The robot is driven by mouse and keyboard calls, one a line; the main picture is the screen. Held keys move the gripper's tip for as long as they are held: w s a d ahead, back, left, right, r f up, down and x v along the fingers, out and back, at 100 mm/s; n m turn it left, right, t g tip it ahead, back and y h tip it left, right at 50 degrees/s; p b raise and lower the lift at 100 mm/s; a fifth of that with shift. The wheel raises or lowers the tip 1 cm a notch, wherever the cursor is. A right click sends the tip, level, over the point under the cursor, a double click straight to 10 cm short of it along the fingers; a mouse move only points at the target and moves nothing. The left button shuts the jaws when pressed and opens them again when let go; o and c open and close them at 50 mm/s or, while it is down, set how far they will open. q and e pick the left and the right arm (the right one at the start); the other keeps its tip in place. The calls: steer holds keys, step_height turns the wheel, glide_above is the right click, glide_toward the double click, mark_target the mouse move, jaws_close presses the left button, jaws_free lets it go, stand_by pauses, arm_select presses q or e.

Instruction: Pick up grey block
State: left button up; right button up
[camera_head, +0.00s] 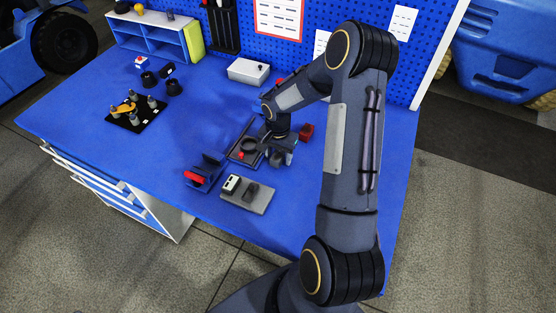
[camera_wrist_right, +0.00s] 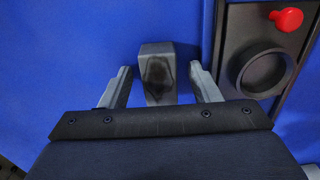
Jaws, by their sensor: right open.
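The grey block (camera_wrist_right: 157,52) stands on the blue table top in the right wrist view, with a dark patch on its near face. My right gripper (camera_wrist_right: 160,72) is open, one finger on each side of the block, with a visible gap on both sides. In the head view my right gripper (camera_head: 281,156) is low over the table at the right, beside the dark fixture; the block is hard to make out there among the fingers. My left gripper is in neither view.
A dark fixture (camera_wrist_right: 228,62) with a round ring and red knob (camera_wrist_right: 287,19) lies close right of the gripper in the wrist view. A grey plate (camera_head: 259,204) and a red-handled blue piece (camera_head: 207,173) lie nearby. A dark red block (camera_head: 306,132) stands just behind.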

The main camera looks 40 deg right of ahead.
steer(key=c, duration=1.1)
